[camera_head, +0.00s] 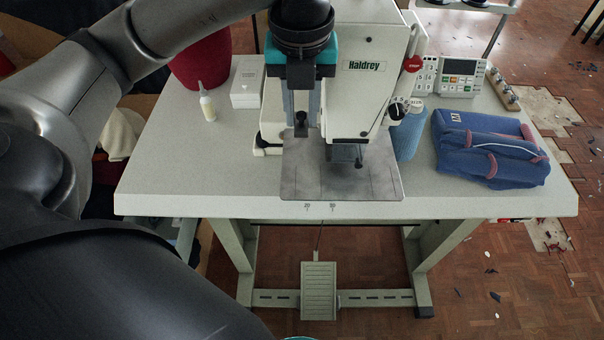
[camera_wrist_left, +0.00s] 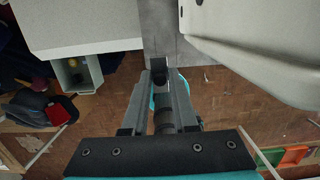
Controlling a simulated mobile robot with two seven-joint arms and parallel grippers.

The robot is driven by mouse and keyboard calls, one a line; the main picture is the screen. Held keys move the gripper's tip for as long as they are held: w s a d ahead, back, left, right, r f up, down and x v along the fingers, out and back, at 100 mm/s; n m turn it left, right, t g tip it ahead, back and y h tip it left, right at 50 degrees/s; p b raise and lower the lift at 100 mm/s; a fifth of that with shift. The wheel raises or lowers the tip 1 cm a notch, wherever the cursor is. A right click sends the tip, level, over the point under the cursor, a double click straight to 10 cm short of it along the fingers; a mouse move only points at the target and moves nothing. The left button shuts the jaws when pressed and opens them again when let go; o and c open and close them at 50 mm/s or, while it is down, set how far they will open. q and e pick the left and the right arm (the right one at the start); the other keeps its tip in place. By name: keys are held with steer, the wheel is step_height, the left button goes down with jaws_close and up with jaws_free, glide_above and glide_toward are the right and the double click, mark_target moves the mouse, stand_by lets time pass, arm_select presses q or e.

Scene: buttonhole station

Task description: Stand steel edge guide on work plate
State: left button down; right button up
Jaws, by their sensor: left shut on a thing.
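The grey steel work plate (camera_head: 340,182) lies flat at the front of the sewing table, under the machine head. My left gripper (camera_head: 301,112) points down beside the left of the machine head, over the plate's rear left part. It is shut on a small dark piece (camera_head: 301,130), which looks like the steel edge guide. In the left wrist view the piece (camera_wrist_left: 161,73) sits between the fingertips (camera_wrist_left: 163,84), with part of the plate (camera_wrist_left: 160,30) beyond it. The fingers hide much of the piece. I cannot tell whether it touches the plate. My right gripper is not in view.
The white machine head (camera_head: 365,85) stands close to the right of my left gripper. A white box (camera_head: 247,90), a glue bottle (camera_head: 207,104) and a red cone (camera_head: 203,62) are to the left. The table's front left (camera_head: 200,180) is clear.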

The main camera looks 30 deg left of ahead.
mark_target(302, 130)
arm_select(q)
step_height(302, 130, down, 15)
steer(key=b, duration=0.2)
steer(key=shift+f+b, duration=0.1)
steer(key=shift+b, duration=0.3)
steer(key=shift+f, duration=0.15)
steer(key=c, duration=0.7)
jaws_free()
steer(key=shift+r, duration=0.2)
steer(key=r, duration=0.4)
steer(key=s+r+p, duration=0.1)
steer(key=r, duration=0.3)
steer(key=r+p, duration=0.1)
steer(key=r, duration=0.3)
steer(key=shift+s+d, duration=0.15)
steer(key=shift+d, duration=0.25)
steer(key=shift+f, duration=0.1)
